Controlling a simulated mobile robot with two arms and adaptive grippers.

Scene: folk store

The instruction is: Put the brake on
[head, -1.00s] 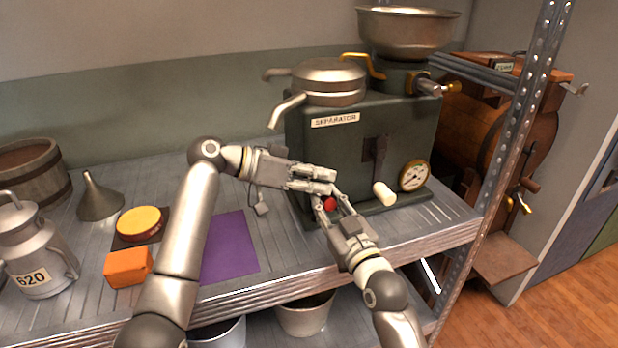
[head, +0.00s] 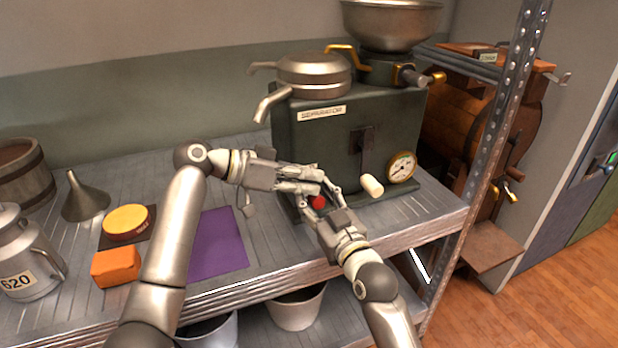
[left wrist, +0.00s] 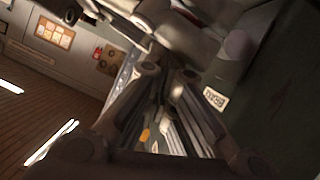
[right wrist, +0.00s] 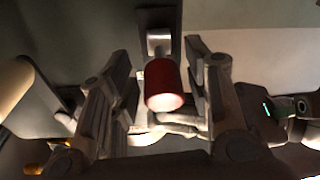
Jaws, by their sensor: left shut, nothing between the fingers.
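The dark green separator (head: 305,150) stands on the metal shelf. A red knob (head: 318,202) sits low at its front; it also shows in the right wrist view (right wrist: 164,86), on a short metal stem. My right gripper (head: 322,195) is open, with one finger on each side of the red knob and a visible gap to it in the right wrist view. My left gripper (head: 320,179) is shut and empty, just above the knob by the separator's front. The left wrist view shows a small white label (left wrist: 215,99) on a dark surface; its lettering is hard to read.
A crank with a cream handle (head: 372,185) and a round gauge (head: 401,167) are right of the grippers. A purple sheet (head: 217,245), an orange block (head: 116,266) and a yellow round (head: 126,221) lie left. A shelf post (head: 490,160) stands at right.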

